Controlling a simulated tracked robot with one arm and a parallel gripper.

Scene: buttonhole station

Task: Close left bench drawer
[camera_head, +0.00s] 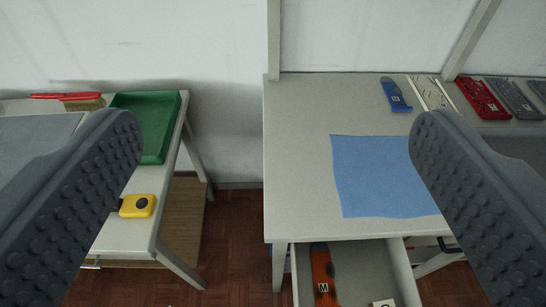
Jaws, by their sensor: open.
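An open drawer (362,272) sticks out from under the right-hand bench (300,150), at the bottom of the view. Its front edge lies below the picture and is hidden. An orange item marked "M" (323,272) lies inside it on the left, and a small white labelled piece (382,303) shows at the bottom edge. My gripper (275,190) is open and empty, its two dark ribbed fingers wide apart above and in front of the benches. Neither finger visibly touches the drawer.
The right bench holds a blue cloth (380,176), a blue item (395,95), and red (482,98) and grey (515,100) pieces. The left table holds a green tray (150,120) and a yellow tape measure (138,206). Bare floor (232,240) lies between them.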

